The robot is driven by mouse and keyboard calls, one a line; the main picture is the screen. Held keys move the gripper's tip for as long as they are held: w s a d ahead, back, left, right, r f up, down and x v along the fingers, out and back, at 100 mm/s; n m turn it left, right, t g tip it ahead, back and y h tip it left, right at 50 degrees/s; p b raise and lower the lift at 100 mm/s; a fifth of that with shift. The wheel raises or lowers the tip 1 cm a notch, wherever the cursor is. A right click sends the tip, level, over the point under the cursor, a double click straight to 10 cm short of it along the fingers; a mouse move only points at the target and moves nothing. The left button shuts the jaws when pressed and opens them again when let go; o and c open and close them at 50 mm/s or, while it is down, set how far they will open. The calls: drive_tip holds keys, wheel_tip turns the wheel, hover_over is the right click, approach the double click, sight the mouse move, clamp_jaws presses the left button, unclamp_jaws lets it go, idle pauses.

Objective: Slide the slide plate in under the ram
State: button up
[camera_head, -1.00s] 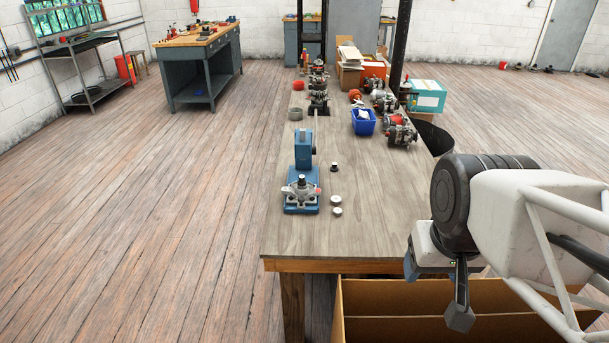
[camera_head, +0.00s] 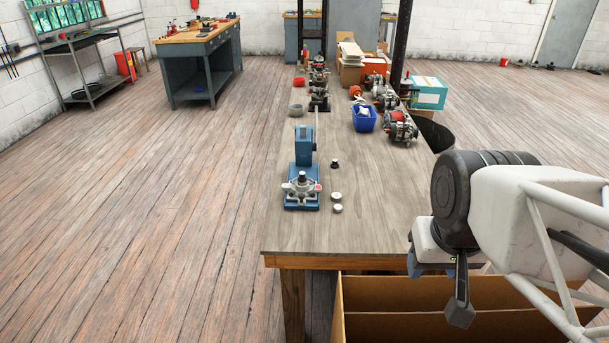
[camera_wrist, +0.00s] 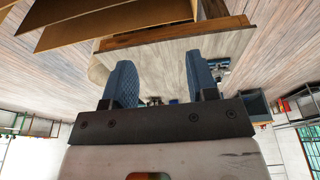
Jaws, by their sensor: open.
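The blue press (camera_head: 304,146) stands on the near part of the long workbench. A silver metal housing with a dark round piece on top (camera_head: 301,188) sits at the front of its base. I cannot make out the slide plate or the ram clearly at this size. My gripper (camera_wrist: 160,78) is open, with two blue ridged fingers well apart and nothing between them. In the head view it is partly hidden by my wrist, off the bench's near right corner, to the right of the press and apart from it.
Small round pieces (camera_head: 337,196) lie right of the press. A blue bin (camera_head: 364,118) and several alternators (camera_head: 400,128) stand farther back. An open cardboard box (camera_head: 385,325) is below the bench's near edge (camera_head: 330,262). The bench's near right surface is clear.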

drive_tip(key=w+f+n+t+h, duration=0.35)
drive_tip(key=w+n, duration=0.55)
drive_tip(key=w, duration=0.6)
drive_tip(key=w+f+n+t+h, duration=0.2)
drive_tip(key=w+n+h, duration=0.2)
drive_tip(key=w+n, duration=0.7)
drive_tip(key=n+t+y, duration=0.6)
drive_tip(key=n+y, duration=0.2)
drive_tip(key=n, duration=0.8)
approach(301, 195)
drive_tip(key=shift+w+r+g, duration=0.1)
drive_tip(key=shift+w+g, duration=0.15)
drive_tip(key=shift+w, duration=0.15)
drive_tip(key=shift+w, duration=0.1)
drive_tip(key=shift+x, duration=3.8)
